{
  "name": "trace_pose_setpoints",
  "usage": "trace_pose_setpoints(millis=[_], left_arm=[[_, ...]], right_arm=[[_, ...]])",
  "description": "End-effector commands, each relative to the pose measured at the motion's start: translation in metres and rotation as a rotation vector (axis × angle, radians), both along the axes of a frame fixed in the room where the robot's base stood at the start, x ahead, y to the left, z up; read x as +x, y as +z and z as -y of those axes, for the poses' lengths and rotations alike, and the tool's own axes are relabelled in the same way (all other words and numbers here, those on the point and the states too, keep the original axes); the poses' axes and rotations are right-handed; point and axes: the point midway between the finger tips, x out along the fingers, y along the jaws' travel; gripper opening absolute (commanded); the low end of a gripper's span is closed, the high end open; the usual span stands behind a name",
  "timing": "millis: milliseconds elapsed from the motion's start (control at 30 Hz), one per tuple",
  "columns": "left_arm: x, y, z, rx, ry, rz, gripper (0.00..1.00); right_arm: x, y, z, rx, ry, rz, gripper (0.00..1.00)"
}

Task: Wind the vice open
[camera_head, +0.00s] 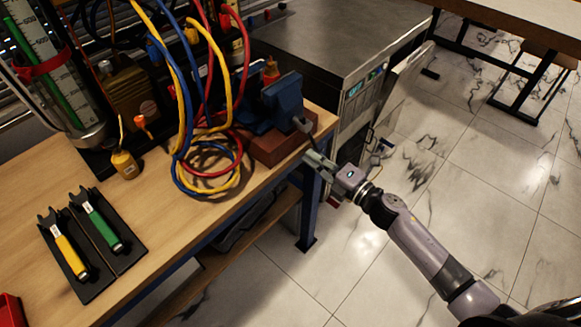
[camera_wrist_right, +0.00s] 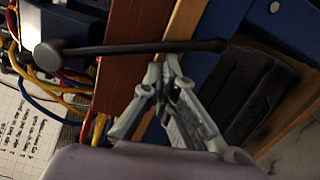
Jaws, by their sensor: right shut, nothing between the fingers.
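The blue vice (camera_head: 283,100) stands on a red-brown block (camera_head: 280,147) at the bench's right corner. Its dark handle bar (camera_wrist_right: 130,48) runs across the right wrist view, with a round knob at its left end. In the head view the dark handle end (camera_head: 303,125) shows at the vice's front. My right gripper (camera_head: 312,157) is beside the block at the bench edge, its fingers shut and empty. In the wrist view its fingertips (camera_wrist_right: 167,62) lie just below the middle of the bar; I cannot tell whether they touch it. My left gripper is not in view.
Red, blue and yellow cables (camera_head: 205,165) lie coiled left of the vice. Two wrenches, one yellow (camera_head: 70,255) and one green (camera_head: 102,228), lie on black trays. A grey cabinet (camera_head: 340,40) stands behind the vice. The floor right of the bench is open.

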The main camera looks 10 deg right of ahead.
Motion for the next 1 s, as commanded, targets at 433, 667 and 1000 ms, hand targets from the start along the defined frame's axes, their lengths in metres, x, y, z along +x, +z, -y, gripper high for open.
trace_pose_setpoints(millis=[433, 667, 1000], left_arm=[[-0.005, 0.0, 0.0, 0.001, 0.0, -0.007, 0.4], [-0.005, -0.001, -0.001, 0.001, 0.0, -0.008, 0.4], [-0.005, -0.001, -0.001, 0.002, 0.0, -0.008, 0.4]], right_arm=[[0.012, 0.006, 0.016, 0.002, -0.002, -0.001, 0.0], [0.013, 0.007, 0.017, 0.003, -0.002, -0.001, 0.0], [0.013, 0.007, 0.017, 0.003, -0.002, -0.001, 0.0]])
